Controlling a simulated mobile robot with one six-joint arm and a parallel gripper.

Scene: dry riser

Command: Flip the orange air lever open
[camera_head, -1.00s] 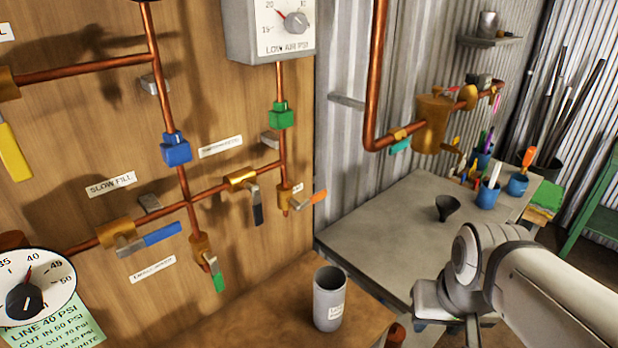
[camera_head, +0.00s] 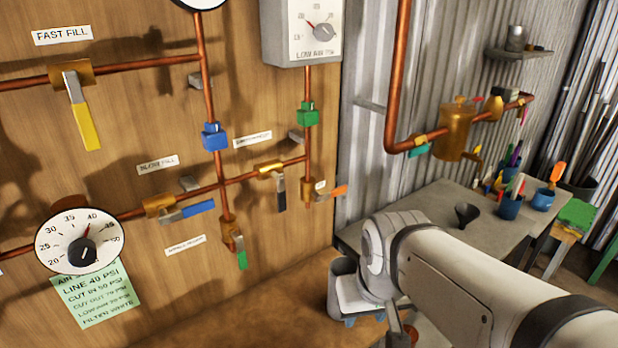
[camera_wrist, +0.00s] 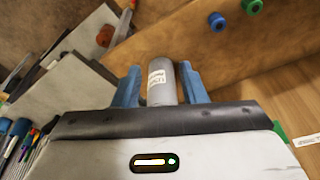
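The orange air lever (camera_head: 339,190) is a short handle on a brass valve (camera_head: 308,189) at the foot of the right-hand copper drop pipe, on the wooden wall. It sticks out to the right, nearly level. My gripper shows in the wrist view (camera_wrist: 160,88) with its two blue fingers spread apart, pointing down toward the bench. A grey labelled cup (camera_wrist: 163,84) appears between the fingers in that view; contact is not visible. The gripper is below and right of the lever.
Other levers are close by: black (camera_head: 281,194), blue (camera_head: 198,208), green (camera_head: 242,260) and yellow (camera_head: 84,127). A pressure gauge (camera_head: 80,241) is at lower left. A grey bench (camera_head: 440,205) on the right holds a funnel (camera_head: 467,213) and blue pots of tools.

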